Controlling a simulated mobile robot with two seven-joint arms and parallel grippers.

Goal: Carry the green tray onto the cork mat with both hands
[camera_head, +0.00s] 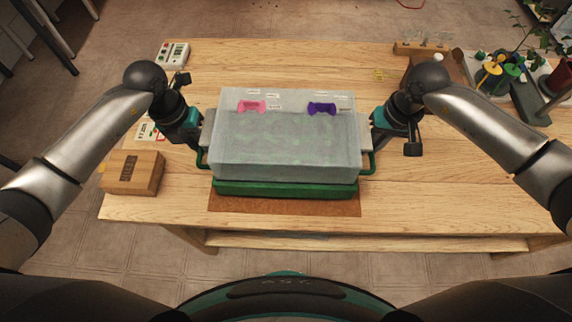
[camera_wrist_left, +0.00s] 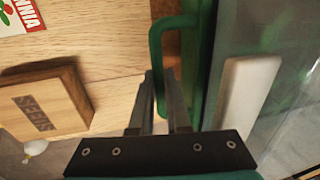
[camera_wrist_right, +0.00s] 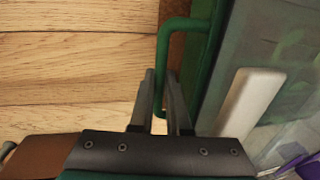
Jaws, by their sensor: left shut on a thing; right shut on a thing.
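The green tray (camera_head: 285,190) carries a large translucent cover (camera_head: 285,145) and lies over the brown cork mat (camera_head: 290,208), whose front strip shows below the tray. I cannot tell whether the tray touches the mat or hangs just above it. My left gripper (camera_wrist_left: 162,88) is shut on the tray's left green handle (camera_wrist_left: 155,50). My right gripper (camera_wrist_right: 162,88) is shut on the right green handle (camera_wrist_right: 163,50). In the head view the fingertips are mostly hidden beside the cover. The tray looks about level.
A wooden seed box (camera_head: 133,172) stands left of the mat, with a seed packet (camera_head: 150,132) behind it. A white device (camera_head: 173,53) sits at the back left. Potted plants and tools (camera_head: 500,75) fill the back right. The table's right front is clear.

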